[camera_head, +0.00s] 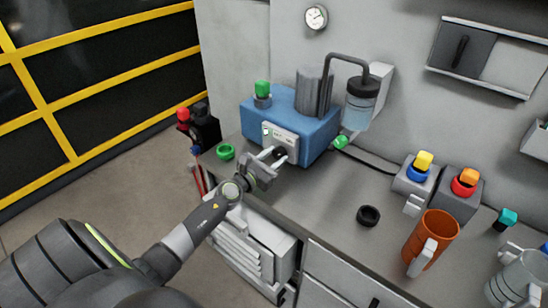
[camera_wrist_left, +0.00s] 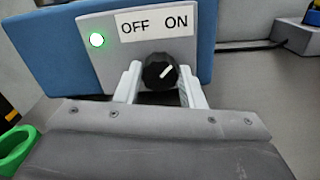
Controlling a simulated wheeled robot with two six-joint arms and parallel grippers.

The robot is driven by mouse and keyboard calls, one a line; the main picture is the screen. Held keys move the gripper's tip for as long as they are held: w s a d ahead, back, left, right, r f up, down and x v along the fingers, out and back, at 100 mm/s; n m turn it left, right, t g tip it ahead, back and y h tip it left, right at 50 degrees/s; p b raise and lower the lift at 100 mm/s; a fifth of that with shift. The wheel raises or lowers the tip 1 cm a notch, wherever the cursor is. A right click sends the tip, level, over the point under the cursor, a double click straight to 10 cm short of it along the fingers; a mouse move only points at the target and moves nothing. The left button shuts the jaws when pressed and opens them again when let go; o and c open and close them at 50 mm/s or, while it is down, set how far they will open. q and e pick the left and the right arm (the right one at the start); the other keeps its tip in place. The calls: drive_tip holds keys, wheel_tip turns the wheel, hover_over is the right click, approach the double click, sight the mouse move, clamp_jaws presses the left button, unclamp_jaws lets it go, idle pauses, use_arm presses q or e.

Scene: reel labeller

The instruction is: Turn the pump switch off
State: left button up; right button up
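The pump is a blue box (camera_head: 315,140) on the bench, with a grey switch panel (camera_head: 280,138) on its front. In the left wrist view the panel carries a label (camera_wrist_left: 154,23) reading OFF and ON, a lit green lamp (camera_wrist_left: 97,40) and a black knob (camera_wrist_left: 159,73). The knob's white mark points up and right, toward ON. My left gripper (camera_head: 272,158) is open at the panel, its pale fingers on either side of the knob. There is a small gap on the right side; whether the left finger touches the knob I cannot tell. My right gripper is out of view.
A jar (camera_head: 360,104) hangs beside the pump's grey cylinder (camera_head: 313,91). A green ring (camera_head: 225,152) lies left of my gripper. A black ring (camera_head: 368,215), an orange mug (camera_head: 430,240) and a clear mug (camera_head: 517,280) stand to the right. The bench between is clear.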

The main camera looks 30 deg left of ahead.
use_arm(q)
drive_tip(key=c, duration=0.3)
drive_tip(key=shift+n, duration=0.3)
drive_tip(key=n, duration=0.3)
drive_tip(key=shift+p, duration=0.3)
drive_tip(key=n, duration=0.5)
drive_tip(key=shift+a+p, duration=0.1)
drive_tip(key=shift+p, duration=0.2)
drive_tip(key=n+p, duration=0.1)
drive_tip(key=n, duration=0.4)
drive_tip(key=shift+n+p, duration=0.35)
drive_tip(key=shift+n, duration=1.75)
drive_tip(key=shift+f, duration=0.1)
